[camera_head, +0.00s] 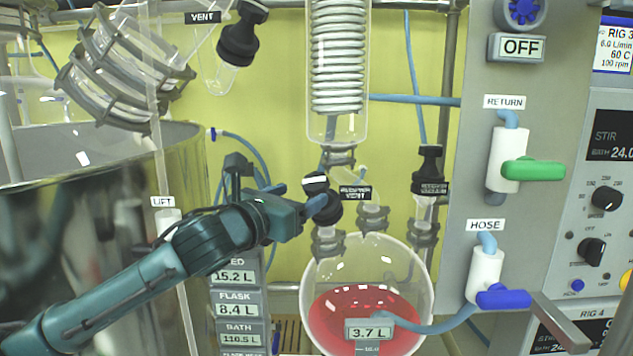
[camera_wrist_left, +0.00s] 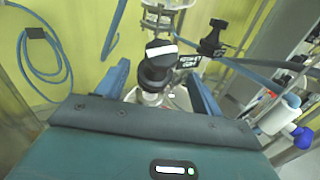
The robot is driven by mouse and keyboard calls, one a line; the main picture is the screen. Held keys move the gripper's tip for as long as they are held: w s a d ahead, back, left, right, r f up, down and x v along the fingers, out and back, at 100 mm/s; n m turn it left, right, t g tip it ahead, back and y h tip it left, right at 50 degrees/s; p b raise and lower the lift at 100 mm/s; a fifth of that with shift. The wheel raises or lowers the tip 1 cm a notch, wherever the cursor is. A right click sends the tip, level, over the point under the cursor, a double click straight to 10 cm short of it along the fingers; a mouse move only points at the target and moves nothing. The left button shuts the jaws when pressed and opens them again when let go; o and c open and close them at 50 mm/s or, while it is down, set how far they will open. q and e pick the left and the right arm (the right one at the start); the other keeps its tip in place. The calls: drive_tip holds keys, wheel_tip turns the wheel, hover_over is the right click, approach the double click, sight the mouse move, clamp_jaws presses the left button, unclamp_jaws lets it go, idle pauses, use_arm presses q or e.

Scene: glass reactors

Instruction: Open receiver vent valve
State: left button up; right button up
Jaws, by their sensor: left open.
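The receiver vent valve has a black knob (camera_head: 325,207) with a white band on its cap, above the round receiver flask (camera_head: 420,290). A black "RECEIVER VENT" label (camera_head: 355,192) sits just right of it. In the left wrist view the knob (camera_wrist_left: 158,68) stands between the blue fingers. My left gripper (camera_head: 302,196) comes in from the left and is open, with its fingers on either side of the knob. I cannot tell whether either finger touches it. The gripper hides part of the valve's left side in the head view. My right gripper is not in view.
Another black-capped valve (camera_head: 430,170) stands to the right. The coil condenser (camera_head: 337,60) rises above the receiver. A large vessel (camera_head: 100,165) fills the left. A panel at right carries a green-handled return valve (camera_head: 533,170) and a blue-handled hose valve (camera_head: 502,298).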

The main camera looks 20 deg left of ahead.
sight(309, 192)
use_arm(q)
drive_tip(key=p+x, duration=0.1)
drive_tip(key=x, duration=0.6)
drive_tip(key=shift+s, duration=0.1)
drive_tip(key=shift+c, duration=0.6)
drive_tip(key=c, duration=0.9)
drive_tip(key=shift+n+y, duration=0.3)
drive_tip(key=shift+n, duration=0.1)
